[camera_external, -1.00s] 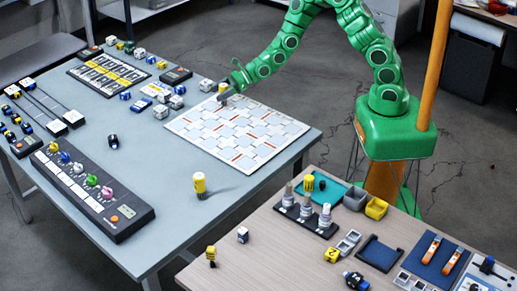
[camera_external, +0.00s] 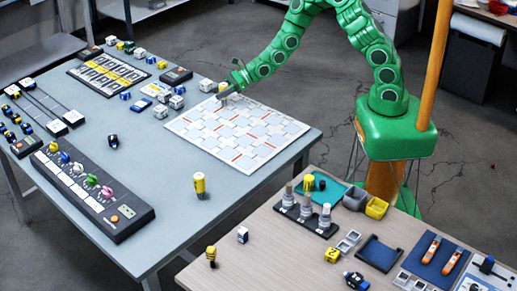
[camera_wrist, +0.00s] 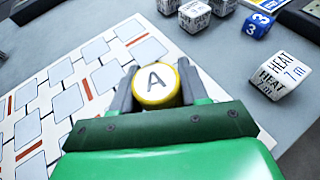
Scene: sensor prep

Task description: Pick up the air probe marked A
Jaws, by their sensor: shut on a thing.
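The air probe marked A (camera_wrist: 156,82) is a yellow cylinder with a white top and a black letter A. In the wrist view it sits between the two grey fingers of my gripper (camera_wrist: 156,90), which is shut on it. In the external view my gripper (camera_external: 226,92) is at the far left corner of the white patterned board, with a bit of the yellow probe (camera_external: 222,87) showing beside it. The probe's lower part is hidden by the fingers, and I cannot tell whether it touches the surface.
The white board (camera_external: 240,135) with grey tiles and red bars lies under and beside my gripper. White printed cubes (camera_wrist: 280,75) and a blue cube (camera_wrist: 257,25) stand close to the right. Another yellow cylinder (camera_external: 200,186) stands near the table's front edge. The table's middle is mostly clear.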

